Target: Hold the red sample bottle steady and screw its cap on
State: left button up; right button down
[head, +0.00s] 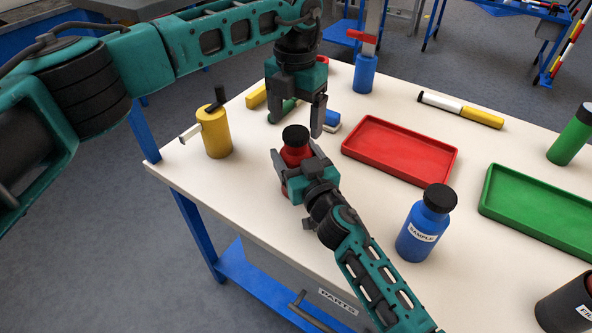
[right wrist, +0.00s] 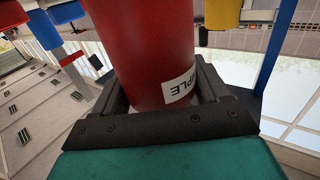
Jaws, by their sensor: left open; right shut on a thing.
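The red sample bottle (head: 292,157) stands upright near the middle of the table, with a black cap (head: 296,135) on its top. I cannot tell whether the cap is screwed tight. My right gripper (head: 288,170) is shut around the bottle's body from the front and hides much of it. In the right wrist view the red bottle (right wrist: 155,50) fills the space between the fingers, with part of its white label showing. My left gripper (head: 302,115) is open, pointing down just above and around or behind the cap; I cannot tell its exact depth.
A blue sample bottle (head: 424,228) with a black cap stands to the right. A red tray (head: 400,178) and a green tray (head: 540,230) lie right of the grippers. A green bottle (head: 570,140) stands at the far right.

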pick_arm(q)
notch_tip(320, 180, up, 9)
jog(key=shift+f, duration=0.15)
pick_arm(e)
grip_release()
dwell(0.4)
pick_arm(q)
jog(key=shift+r+p, duration=0.25)
jog(key=shift+p, duration=0.05)
pick_arm(e)
jog(key=v, duration=1.3)
pick_arm(q)
jog(key=shift+s, duration=0.1)
pick_arm(e)
jog(key=shift+s+f, duration=0.1)
